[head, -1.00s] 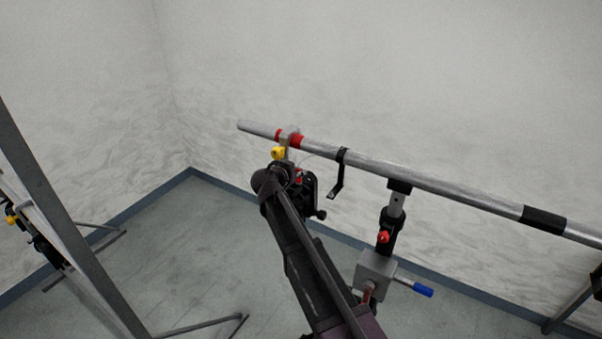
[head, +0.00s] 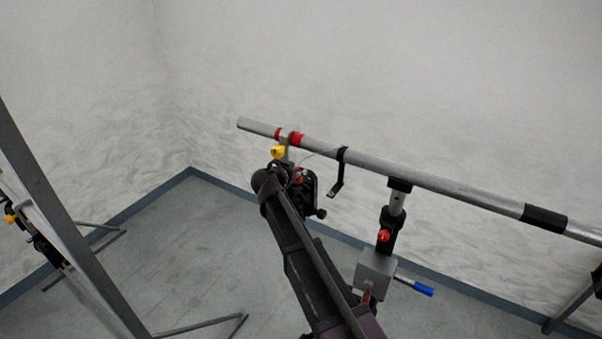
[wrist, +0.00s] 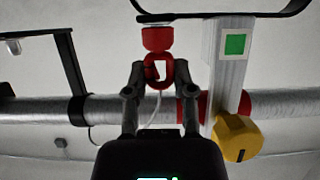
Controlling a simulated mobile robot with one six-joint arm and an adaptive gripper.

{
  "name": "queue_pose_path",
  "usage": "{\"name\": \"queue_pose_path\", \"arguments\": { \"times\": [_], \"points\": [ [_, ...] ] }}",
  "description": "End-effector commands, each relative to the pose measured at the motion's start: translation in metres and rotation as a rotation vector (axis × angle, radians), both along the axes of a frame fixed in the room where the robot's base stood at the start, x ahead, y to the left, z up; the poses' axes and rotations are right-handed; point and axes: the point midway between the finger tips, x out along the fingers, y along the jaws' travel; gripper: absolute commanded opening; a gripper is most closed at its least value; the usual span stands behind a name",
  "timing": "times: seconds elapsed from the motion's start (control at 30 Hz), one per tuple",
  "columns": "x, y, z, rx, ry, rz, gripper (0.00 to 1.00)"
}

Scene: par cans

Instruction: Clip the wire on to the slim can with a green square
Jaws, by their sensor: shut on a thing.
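In the wrist view, my gripper (wrist: 160,72) is shut on a red ring-shaped clip (wrist: 158,66), with a finger on each side. A white wire (wrist: 154,105) runs down from it towards the bar. A red block (wrist: 157,38) sits directly above the clip, under a black bracket (wrist: 210,16); whether clip and block are joined is unclear. The green square (wrist: 235,44) is on a pale metal clamp (wrist: 227,75) right of my gripper. The slim can's body is not clearly visible. In the head view, my arm mostly hides the gripper; the wire (head: 322,154) shows thinly.
A silver bar (head: 450,190) with red and black bands crosses the view on a stand (head: 376,268). A yellow knob (wrist: 236,138) is at the clamp's lower end. A black hook (head: 338,175) hangs from the bar right of my gripper. A frame stands at left.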

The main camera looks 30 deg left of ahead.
Motion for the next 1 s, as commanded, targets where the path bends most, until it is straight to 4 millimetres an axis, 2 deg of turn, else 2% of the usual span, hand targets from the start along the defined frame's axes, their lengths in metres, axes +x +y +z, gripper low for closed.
{"name": "queue_pose_path", "arguments": {
  "times": [0.47, 0.5, 0.63, 1.0],
  "points": [
    [0.0, -0.0001, -0.0021, 0.0, 0.0, 0.0, 0.0],
    [0.0, -0.0001, -0.0021, 0.0, 0.0, 0.0, 0.36],
    [0.0, -0.0001, -0.0021, 0.0, 0.0, 0.0, 0.73],
    [0.0, -0.0001, -0.0021, 0.0, 0.0, 0.0, 0.73]
  ]
}}
